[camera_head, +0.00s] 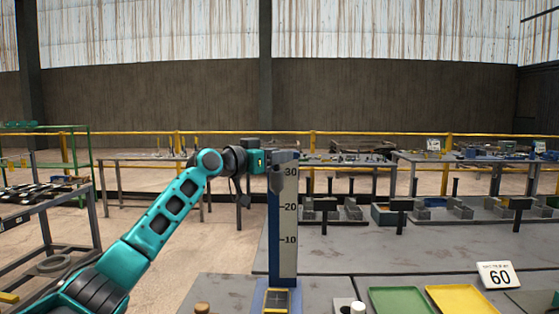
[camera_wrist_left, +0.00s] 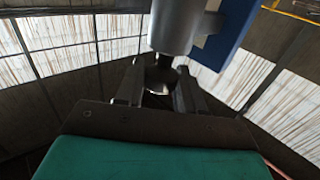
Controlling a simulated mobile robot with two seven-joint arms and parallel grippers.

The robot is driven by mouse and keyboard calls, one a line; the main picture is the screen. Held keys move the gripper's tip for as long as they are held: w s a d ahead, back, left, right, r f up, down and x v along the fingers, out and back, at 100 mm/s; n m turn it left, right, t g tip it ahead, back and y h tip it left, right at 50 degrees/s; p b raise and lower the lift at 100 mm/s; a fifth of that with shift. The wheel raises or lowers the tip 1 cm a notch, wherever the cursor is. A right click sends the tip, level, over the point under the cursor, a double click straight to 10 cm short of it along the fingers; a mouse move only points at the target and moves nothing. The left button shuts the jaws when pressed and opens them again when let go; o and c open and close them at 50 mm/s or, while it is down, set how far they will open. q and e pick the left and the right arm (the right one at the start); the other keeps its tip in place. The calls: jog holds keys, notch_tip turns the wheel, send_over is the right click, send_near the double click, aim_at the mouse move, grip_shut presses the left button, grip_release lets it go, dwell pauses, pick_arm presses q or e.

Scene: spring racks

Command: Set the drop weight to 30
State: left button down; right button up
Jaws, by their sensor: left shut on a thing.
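The drop tower is an upright blue column (camera_head: 273,225) with a pale scale (camera_head: 288,250) marked 10, 20 and 30. In the left wrist view the weight is a grey cylinder (camera_wrist_left: 183,28) beside the blue column (camera_wrist_left: 228,32). My left gripper (camera_wrist_left: 159,82) is shut on the small round knob (camera_wrist_left: 161,76) below the cylinder. In the head view my left gripper (camera_head: 268,160) reaches the tower top from the left and partly hides the contact. My right gripper is not in view.
The tower's base (camera_head: 277,299) stands on a grey bench. A green tray (camera_head: 401,300), a yellow tray (camera_head: 463,299) and a sign reading 60 (camera_head: 498,275) are to the right. Small pieces (camera_head: 202,307) stand near the front edge. The space around the upper column is clear.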

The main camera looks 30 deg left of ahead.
pick_arm(q)
jog(key=c, duration=0.8)
grip_release()
jog(key=shift+b+v, duration=1.65)
jog(key=shift+v, duration=4.85)
jog(key=shift+f, duration=0.1)
